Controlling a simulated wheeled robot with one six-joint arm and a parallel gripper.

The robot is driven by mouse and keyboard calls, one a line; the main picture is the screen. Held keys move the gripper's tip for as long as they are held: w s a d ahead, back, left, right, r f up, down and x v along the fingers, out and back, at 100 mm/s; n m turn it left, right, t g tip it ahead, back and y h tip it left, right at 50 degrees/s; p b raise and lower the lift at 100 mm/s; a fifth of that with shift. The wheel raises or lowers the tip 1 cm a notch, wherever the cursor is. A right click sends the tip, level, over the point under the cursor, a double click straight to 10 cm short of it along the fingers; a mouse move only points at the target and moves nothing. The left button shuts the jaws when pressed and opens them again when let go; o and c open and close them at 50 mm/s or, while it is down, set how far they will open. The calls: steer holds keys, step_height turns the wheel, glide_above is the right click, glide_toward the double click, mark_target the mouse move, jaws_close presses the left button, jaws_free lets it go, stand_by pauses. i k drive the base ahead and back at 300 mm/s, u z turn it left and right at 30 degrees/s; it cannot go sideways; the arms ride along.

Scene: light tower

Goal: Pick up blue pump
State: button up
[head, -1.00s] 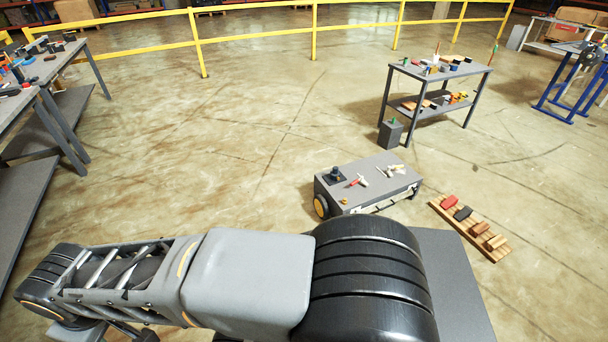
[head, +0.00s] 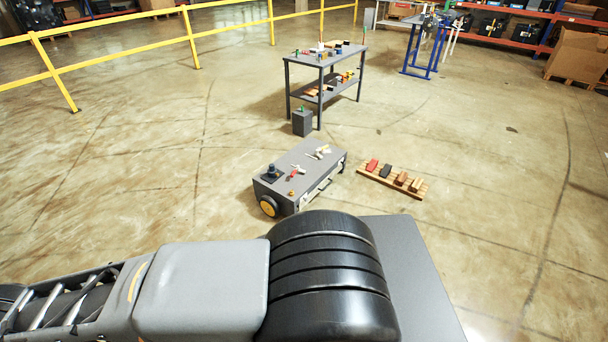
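A small dark object with a bluish tint (head: 271,171) stands on the left end of the low grey wheeled cart (head: 290,158). It may be the blue pump, but it is too small to tell. Small blue items (head: 320,55) also show among the things on top of the grey two-level table (head: 347,59) farther back. My arm reaches out to the left along the bottom of the head view. My gripper is outside the picture.
A wooden rack (head: 367,176) with red, black and brown blocks lies right of the cart. A dark grey box (head: 302,124) stands by the table. A yellow railing (head: 235,26) and blue stand (head: 421,45) are behind. Floor is open left and right.

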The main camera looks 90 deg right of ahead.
mark_target(272, 174)
steer(key=z, duration=2.1)
steer(key=i, duration=3.7)
steer(key=z, duration=2.2)
